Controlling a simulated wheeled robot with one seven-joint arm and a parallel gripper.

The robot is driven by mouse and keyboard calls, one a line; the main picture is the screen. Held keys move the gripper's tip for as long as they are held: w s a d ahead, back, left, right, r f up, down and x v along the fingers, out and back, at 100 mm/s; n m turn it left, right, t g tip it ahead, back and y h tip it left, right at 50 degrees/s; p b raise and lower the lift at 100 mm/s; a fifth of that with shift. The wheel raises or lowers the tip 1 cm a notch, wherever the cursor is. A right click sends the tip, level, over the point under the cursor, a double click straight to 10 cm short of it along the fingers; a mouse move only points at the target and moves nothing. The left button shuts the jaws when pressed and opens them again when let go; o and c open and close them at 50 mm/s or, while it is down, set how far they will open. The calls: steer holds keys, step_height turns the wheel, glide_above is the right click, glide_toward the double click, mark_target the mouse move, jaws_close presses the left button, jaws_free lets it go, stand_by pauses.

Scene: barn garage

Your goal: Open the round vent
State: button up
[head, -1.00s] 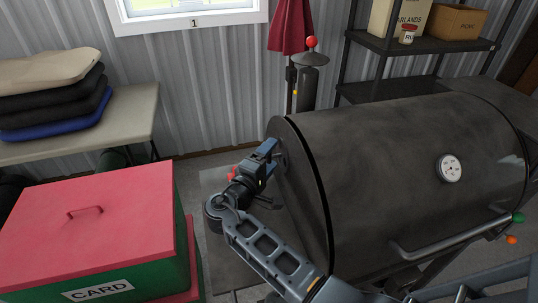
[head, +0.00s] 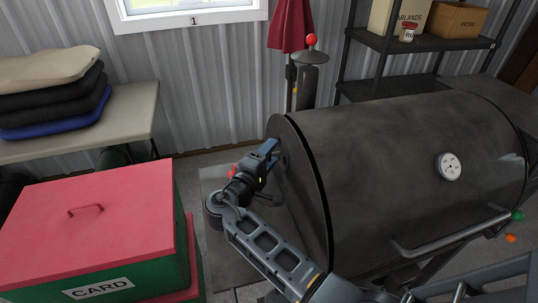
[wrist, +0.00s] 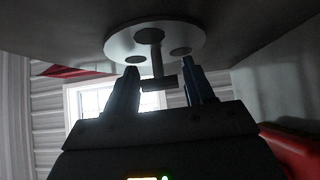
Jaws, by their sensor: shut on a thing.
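The round vent (wrist: 120,45) is a pale metal disc on the end face of the black barrel grill, seen at the top of the wrist view. Dark round holes show in it. A dark handle (wrist: 157,66) with a short crossbar stands out from its middle. My gripper (wrist: 162,72) has one finger on each side of this handle and is shut on it. In the head view my gripper (head: 273,151) is at the left end of the grill (head: 400,165), where it largely hides the vent. Exact finger contact is hard to see in the dim wrist view.
A green box with a red lid (head: 90,215) stands left of my arm. A table (head: 130,122) with folded cushions is behind it. A closed red umbrella (head: 288,25) and a shelf (head: 420,43) stand behind the grill. Little floor is free between box and grill.

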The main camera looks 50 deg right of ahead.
steer(key=shift+y, duration=0.3)
steer(key=shift+r+n+y+p, duration=0.1)
steer(key=shift+n+y+p, duration=0.3)
steer(key=shift+n+p, duration=0.2)
steer(key=shift+n+g+y, duration=0.7)
steer(key=shift+n+y, duration=0.3)
steer(key=shift+y, duration=0.1)
steer(key=n+g+y, duration=0.3)
steer(key=shift+y, duration=0.3)
steer(key=o, duration=1)
steer(key=shift+c, duration=0.2)
